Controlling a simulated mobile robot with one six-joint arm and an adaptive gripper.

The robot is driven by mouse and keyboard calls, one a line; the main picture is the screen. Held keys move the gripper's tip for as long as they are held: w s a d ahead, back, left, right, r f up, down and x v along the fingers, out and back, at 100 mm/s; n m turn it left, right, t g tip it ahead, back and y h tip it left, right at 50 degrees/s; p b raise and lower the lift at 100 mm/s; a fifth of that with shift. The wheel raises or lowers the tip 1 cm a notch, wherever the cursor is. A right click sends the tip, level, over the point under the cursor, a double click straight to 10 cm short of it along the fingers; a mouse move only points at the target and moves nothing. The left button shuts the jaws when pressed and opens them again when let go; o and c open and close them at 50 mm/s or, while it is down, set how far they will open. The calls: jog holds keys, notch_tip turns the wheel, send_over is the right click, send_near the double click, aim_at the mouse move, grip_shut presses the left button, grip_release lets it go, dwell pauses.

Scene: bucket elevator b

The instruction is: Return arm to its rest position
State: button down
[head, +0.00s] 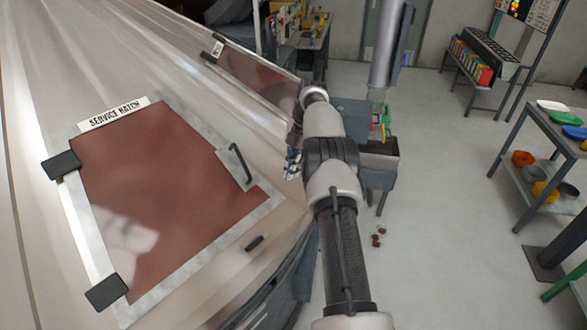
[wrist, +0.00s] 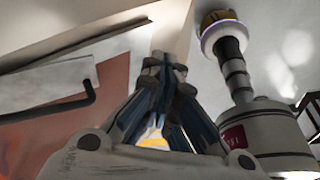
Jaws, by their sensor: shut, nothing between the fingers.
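My arm reaches forward from the bottom of the head view and bends at its far end. My gripper (head: 292,166) shows small and partly hidden there, beside the sloping metal casing, to the right of the service hatch (head: 150,205). In the wrist view my gripper (wrist: 165,68) has its fingers together, with nothing held. The hatch has a brownish-red panel in a grey frame and looks closed. Its dark bent handle (head: 240,166) is left of my gripper and also shows at the left of the wrist view (wrist: 78,106). The fingers look apart from the handle.
A second reddish panel (head: 248,75) lies up the casing, close to my arm's far end. A grey bench (head: 378,168) stands just right of the arm. Small brown bits (head: 377,238) lie on the floor. A shelf rack (head: 540,150) stands at right; the floor between is open.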

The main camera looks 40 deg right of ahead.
jog(key=shift+d, duration=0.35)
jog(key=s+a+r+m+t+h+b, duration=0.1)
jog(key=s+a+r+m+b, duration=0.25)
jog(key=a, duration=0.35)
jog(key=s+a+r+m+h+b, duration=0.1)
jog(key=s+a+r+m+b, duration=0.15)
jog(key=a+r+b, duration=0.35)
jog(key=s+a+r+m+t+h+b, duration=0.1)
jog(key=s+a+r+m+b, duration=0.2)
jog(key=a, duration=0.5)
jog(key=s+a+f+m+t+b, duration=0.1)
jog(key=s+a+f+m+b, duration=0.1)
jog(key=s+a+m, duration=0.3)
jog(key=s+a+f+m+t+b, duration=0.1)
jog(key=s+a+f+b, duration=0.15)
jog(key=s, duration=0.45)
jog(key=s+a+f+m+t+b, duration=0.1)
jog(key=s+a+f+m+b, duration=0.3)
jog(key=s+f, duration=0.6)
jog(key=shift+s+a+f+m+b, duration=0.2)
jog(key=shift+s+f+m+b, duration=0.1)
jog(key=shift+s, duration=0.65)
jog(key=c, duration=2.3)
grip_release()
